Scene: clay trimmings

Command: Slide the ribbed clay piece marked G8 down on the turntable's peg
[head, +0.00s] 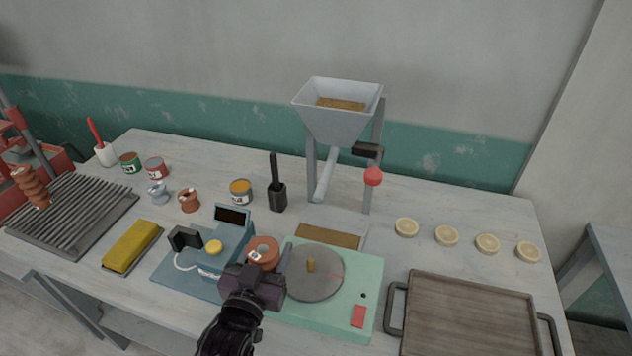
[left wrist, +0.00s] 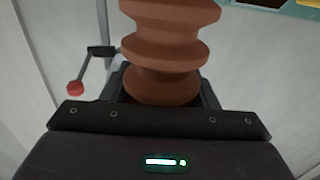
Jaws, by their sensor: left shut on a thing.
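My left gripper (head: 264,264) is shut on a ribbed reddish-brown clay piece (head: 262,248). The piece has a small pale tag whose mark is too small to read. In the left wrist view the piece (left wrist: 168,52) shows its stacked ribs, standing out from between the fingers of the gripper (left wrist: 165,98). My right gripper is out of view.
A blue device (head: 228,240) with a yellow button stands left of the turntable. A hopper (head: 340,120) on a stand with a red-knobbed lever rises behind. A tray (head: 470,315) lies at right. Another ribbed clay piece (head: 32,187) stands on a slatted rack (head: 75,212).

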